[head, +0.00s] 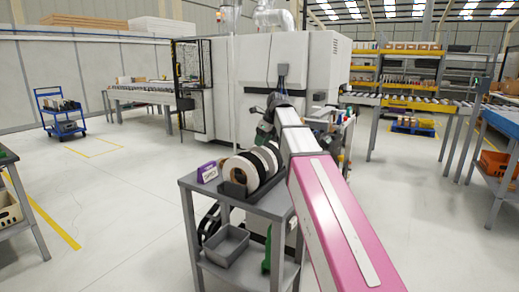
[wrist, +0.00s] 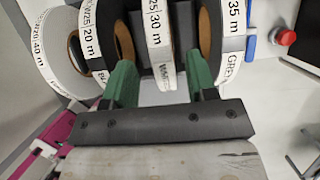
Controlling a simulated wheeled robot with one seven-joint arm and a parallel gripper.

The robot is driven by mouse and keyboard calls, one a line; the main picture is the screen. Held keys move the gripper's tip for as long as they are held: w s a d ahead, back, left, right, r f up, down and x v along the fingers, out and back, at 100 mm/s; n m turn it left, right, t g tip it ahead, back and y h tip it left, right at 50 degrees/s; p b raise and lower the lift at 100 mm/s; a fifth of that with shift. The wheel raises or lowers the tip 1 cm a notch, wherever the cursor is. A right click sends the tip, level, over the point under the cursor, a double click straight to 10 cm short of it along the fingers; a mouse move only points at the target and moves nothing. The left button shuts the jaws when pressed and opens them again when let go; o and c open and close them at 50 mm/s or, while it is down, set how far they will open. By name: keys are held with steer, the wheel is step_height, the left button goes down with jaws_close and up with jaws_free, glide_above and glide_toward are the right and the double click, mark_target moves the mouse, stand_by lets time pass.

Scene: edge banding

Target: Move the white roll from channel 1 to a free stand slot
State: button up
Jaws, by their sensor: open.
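In the wrist view, my gripper (wrist: 161,70) is open, with one green finger on each side of a roll labelled 30 m (wrist: 155,30). I take it for the white roll; its colour word is only partly readable. Its lower edge lies between the fingers, and I cannot tell whether they touch it. In the head view, my arm reaches towards the machine (head: 255,70); its end is small and partly hidden among machine parts. The stand (head: 233,190) on the grey cart holds pale and black rolls (head: 243,170). Its free slots cannot be made out, as my arm covers its right side.
Neighbouring rolls stand close on both sides: a 20 m roll (wrist: 91,35) and a 40 m roll (wrist: 55,60) left, a 35 m roll (wrist: 234,35) right. A red button (wrist: 286,37) is at the right.

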steer(key=v, duration=0.6)
steer(key=shift+s+d+r, duration=0.1)
